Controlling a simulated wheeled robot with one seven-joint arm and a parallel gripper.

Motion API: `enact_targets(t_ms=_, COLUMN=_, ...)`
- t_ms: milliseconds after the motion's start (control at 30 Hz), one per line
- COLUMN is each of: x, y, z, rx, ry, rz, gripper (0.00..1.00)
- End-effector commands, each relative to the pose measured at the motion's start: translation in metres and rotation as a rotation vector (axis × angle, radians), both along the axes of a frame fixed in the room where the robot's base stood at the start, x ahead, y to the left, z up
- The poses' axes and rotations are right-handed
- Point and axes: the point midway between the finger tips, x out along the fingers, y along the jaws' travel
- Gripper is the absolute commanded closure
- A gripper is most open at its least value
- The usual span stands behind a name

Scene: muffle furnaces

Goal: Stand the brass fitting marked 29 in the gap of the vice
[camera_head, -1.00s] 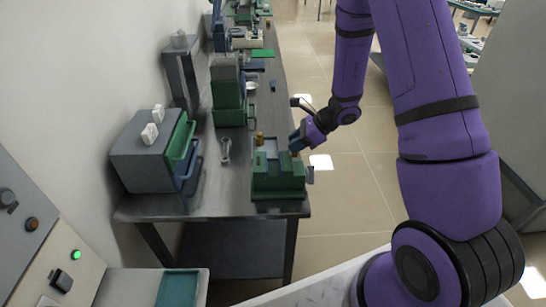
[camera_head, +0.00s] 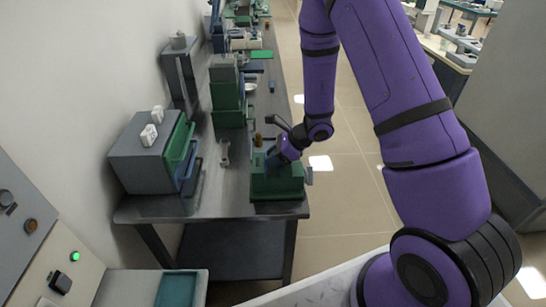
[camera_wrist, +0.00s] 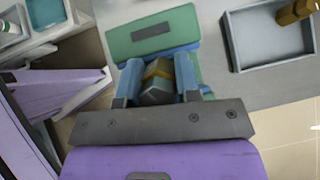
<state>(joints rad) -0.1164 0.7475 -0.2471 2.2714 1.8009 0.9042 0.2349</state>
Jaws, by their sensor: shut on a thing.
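The green vice (camera_head: 277,186) stands at the near end of the metal bench, and its green jaw block also shows in the wrist view (camera_wrist: 125,46). My gripper (camera_head: 271,162) is over the vice and hides much of its top. In the wrist view its blue fingers (camera_wrist: 159,72) are shut on a brass fitting (camera_wrist: 156,84), beside the green block. I cannot read a mark on it, nor tell whether it touches the vice. A second brass fitting (camera_head: 258,140) stands just behind the vice; in the wrist view it is in a grey tray (camera_wrist: 234,48).
A grey drawer cabinet (camera_head: 141,162) with a green drawer open stands left on the bench. A wrench-like tool (camera_head: 225,153) lies between cabinet and vice. A tall green-and-grey device (camera_head: 226,98) stands farther back. The floor right of the bench is clear.

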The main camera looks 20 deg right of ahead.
Motion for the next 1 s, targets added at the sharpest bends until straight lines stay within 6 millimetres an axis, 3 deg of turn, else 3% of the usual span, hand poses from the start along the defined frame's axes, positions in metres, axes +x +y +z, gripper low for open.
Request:
enact_targets(t_ms=67, x=-0.003, y=0.001, z=-0.003, rx=-0.003, ry=0.008, rz=0.004, gripper=1.0)
enact_targets(t_ms=100, x=-0.003, y=0.001, z=-0.003, rx=-0.002, ry=0.009, rz=0.004, gripper=0.6)
enact_targets(t_ms=200, x=-0.002, y=0.001, z=-0.002, rx=-0.002, ry=0.008, rz=0.004, gripper=0.43)
enact_targets(t_ms=633, x=-0.003, y=-0.004, z=0.005, rx=0.0, ry=0.002, rz=0.001, gripper=0.43)
enact_targets(t_ms=1000, x=-0.022, y=-0.046, z=0.052, rx=-0.001, ry=-0.001, rz=-0.001, gripper=0.43)
